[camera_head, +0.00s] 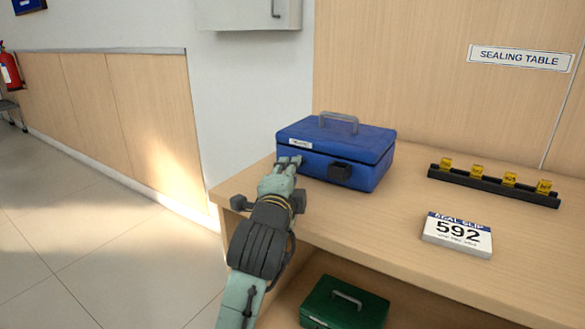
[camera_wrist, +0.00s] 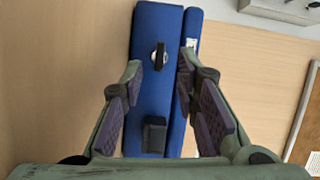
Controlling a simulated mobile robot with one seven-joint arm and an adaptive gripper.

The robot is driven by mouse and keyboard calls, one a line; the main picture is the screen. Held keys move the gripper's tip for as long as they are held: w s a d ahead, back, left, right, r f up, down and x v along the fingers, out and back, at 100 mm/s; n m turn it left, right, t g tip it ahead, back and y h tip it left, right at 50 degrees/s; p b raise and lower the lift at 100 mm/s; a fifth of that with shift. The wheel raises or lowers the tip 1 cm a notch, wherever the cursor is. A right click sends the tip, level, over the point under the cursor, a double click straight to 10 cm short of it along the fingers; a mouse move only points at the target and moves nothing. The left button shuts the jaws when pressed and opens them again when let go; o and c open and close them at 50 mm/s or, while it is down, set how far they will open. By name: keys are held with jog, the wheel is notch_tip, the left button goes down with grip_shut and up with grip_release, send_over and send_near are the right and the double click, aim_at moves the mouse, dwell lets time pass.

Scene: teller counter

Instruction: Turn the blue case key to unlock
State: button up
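The blue case (camera_head: 335,140) stands shut on the table in the head view, with a grey carry handle on its lid. In the wrist view its blue front (camera_wrist: 150,95) runs upright through the middle. A silver key (camera_wrist: 160,56) sits there in a round dark lock, with a black block (camera_wrist: 154,137) lower down. My gripper (camera_wrist: 160,72) is open and empty, with one finger to each side of the key. I cannot tell how far the fingertips are from it. In the head view my gripper (camera_head: 288,163) is at the case's front left and hides the key.
The wooden table (camera_head: 400,215) carries a white slip block reading 592 (camera_head: 457,235) and a black rack with several yellow seals (camera_head: 495,185), right of the case. A green case (camera_head: 345,304) sits on a lower shelf. The table middle is clear.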

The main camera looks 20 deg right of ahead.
jog(key=shift+v, duration=1.5)
